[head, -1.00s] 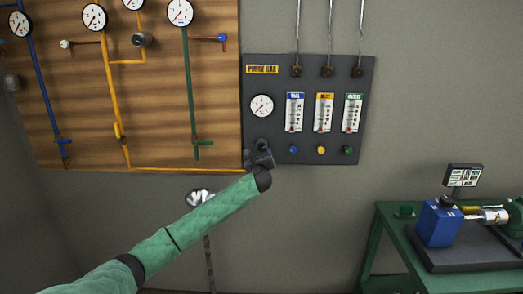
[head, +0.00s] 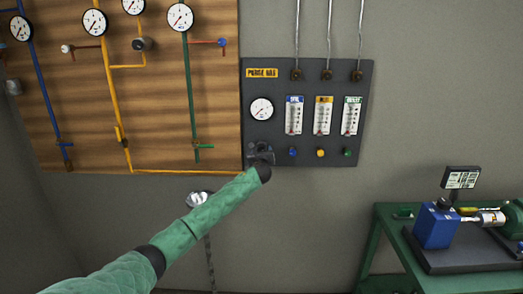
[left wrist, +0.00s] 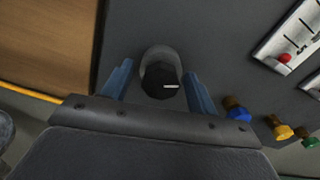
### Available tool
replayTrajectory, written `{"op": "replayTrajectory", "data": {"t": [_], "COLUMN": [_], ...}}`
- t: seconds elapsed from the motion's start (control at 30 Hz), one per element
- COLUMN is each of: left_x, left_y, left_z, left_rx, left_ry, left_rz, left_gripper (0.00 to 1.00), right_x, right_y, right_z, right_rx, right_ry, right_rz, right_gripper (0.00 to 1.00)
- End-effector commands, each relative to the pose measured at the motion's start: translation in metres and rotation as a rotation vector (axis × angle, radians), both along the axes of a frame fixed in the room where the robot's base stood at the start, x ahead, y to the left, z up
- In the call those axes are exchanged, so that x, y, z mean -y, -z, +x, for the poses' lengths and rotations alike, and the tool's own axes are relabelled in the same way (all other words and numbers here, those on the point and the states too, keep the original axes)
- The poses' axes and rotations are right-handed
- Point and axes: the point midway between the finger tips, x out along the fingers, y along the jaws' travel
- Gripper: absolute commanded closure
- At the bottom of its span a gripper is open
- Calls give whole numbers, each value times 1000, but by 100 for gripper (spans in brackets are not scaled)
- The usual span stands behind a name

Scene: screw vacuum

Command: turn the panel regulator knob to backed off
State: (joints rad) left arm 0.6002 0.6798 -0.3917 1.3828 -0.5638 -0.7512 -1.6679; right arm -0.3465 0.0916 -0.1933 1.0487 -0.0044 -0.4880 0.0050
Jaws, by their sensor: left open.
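The panel regulator knob (left wrist: 160,80) is a black round knob with a white pointer line, on the dark purge gas panel (head: 276,96). In the left wrist view the pointer line points right. My left gripper (left wrist: 158,88) is open, with one blue finger on each side of the knob. I cannot tell whether the fingers touch it. In the head view my left gripper (head: 260,153) is at the panel's lower left corner and mostly hides the knob. My right gripper is in neither view.
A pressure gauge (head: 261,109) sits above the knob. Blue (head: 292,151), yellow (head: 320,153) and green (head: 347,152) knobs sit to the right, under three flowmeters. A wooden board (head: 205,85) with pipes adjoins on the left. A green bench (head: 388,236) stands at lower right.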

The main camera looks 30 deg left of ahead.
Motion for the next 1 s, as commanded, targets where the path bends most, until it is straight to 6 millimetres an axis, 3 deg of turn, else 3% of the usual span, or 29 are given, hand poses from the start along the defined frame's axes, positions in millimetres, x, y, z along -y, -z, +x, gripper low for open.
{"op": "replayTrajectory", "data": {"t": [0.3,0.53,0.87,1.0], "left_x": [-1,-1,-1,-1], "left_y": [0,0,1,3], "left_z": [2,2,2,2], "left_rx": [1,1,21,57], "left_ry": [1,1,0,0], "left_rz": [-1,-1,-34,-92], "left_gripper": [41,86,86,86], "right_x": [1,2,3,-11], "right_y": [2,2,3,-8], "right_z": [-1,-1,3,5], "right_rx": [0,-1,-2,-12], "right_ry": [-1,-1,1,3], "right_rz": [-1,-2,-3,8], "right_gripper": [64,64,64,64]}}
